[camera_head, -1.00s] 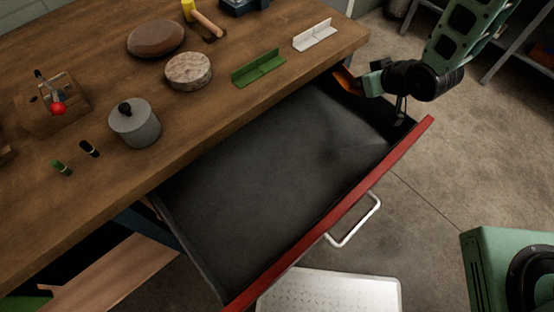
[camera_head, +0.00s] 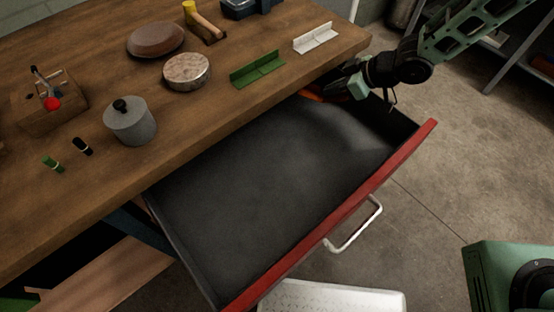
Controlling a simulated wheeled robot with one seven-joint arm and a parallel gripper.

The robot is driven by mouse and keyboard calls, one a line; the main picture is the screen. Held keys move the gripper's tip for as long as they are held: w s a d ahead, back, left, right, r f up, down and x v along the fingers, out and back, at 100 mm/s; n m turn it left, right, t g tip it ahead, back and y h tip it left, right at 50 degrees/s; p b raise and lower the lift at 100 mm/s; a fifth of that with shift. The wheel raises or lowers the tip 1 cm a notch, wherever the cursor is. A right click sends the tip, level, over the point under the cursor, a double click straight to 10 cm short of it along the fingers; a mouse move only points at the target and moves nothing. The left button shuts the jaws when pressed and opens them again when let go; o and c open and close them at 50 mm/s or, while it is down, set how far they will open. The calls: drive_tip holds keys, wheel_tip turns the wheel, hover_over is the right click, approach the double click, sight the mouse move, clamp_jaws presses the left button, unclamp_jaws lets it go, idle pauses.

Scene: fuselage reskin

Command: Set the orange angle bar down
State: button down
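The orange angle bar (camera_head: 312,95) shows as a small orange strip at the end of my gripper (camera_head: 332,91). My gripper is over the back right part of the open drawer, close to the table's front edge. It appears shut on the bar, which has moved along with it. The fingers and most of the bar are hidden or too small to make out. I cannot tell whether the bar touches the drawer floor. A green angle bar (camera_head: 257,70) and a white angle bar (camera_head: 315,38) lie on the wooden table (camera_head: 222,103).
The open drawer (camera_head: 265,185) has a dark, bare floor and a red front (camera_head: 340,215) with a silver handle (camera_head: 356,226). On the table are a grey lidded pot (camera_head: 130,122), a round block (camera_head: 187,71), a brown oval stone (camera_head: 155,40) and a yellow-headed mallet (camera_head: 203,22).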

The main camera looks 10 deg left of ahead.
drive_tip(key=shift+w+a, duration=0.1)
drive_tip(key=shift+a, duration=0.05)
drive_tip(key=b, duration=0.2)
hover_over(280, 148)
wheel_tip(280, 148, down, 3)
drive_tip(key=shift+r, duration=0.1)
drive_tip(key=shift+f, duration=2)
drive_tip(key=shift+f, duration=0.15)
drive_tip(key=c, duration=1.6)
unclamp_jaws()
drive_tip(key=shift+c, duration=0.2)
